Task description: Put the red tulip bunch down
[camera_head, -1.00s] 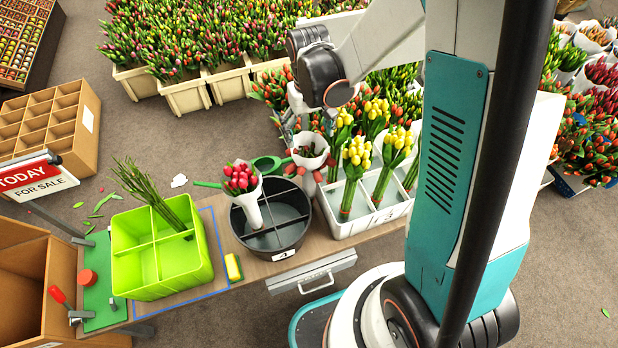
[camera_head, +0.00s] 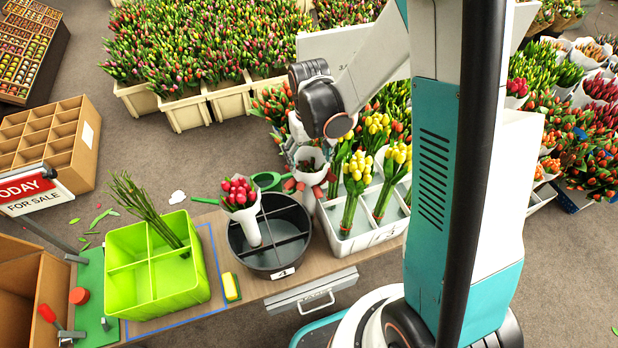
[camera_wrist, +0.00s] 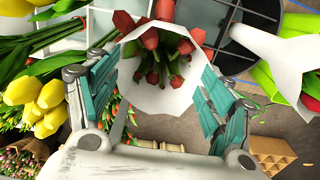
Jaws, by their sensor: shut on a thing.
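My gripper (camera_head: 311,182) is shut on a red tulip bunch in a white paper wrap (camera_head: 310,158). In the wrist view, the bunch's wrap (camera_wrist: 150,97) sits between my gripper's teal fingers (camera_wrist: 160,85), with red tulips (camera_wrist: 152,40) in its opening. The held bunch is between the round dark bucket (camera_head: 268,262) and the white crate (camera_head: 352,245). Its lower end is partly hidden, so I cannot tell whether it touches the table. Another white-wrapped red-pink bunch (camera_head: 241,193) stands tilted in the bucket's left part.
A green divided box (camera_head: 155,295) with green stems stands left on the table. A yellow sponge (camera_head: 231,287) lies beside it. Yellow tulips (camera_head: 357,168) stand in the white crate close to my gripper. A green watering can (camera_head: 268,180) is behind the bucket.

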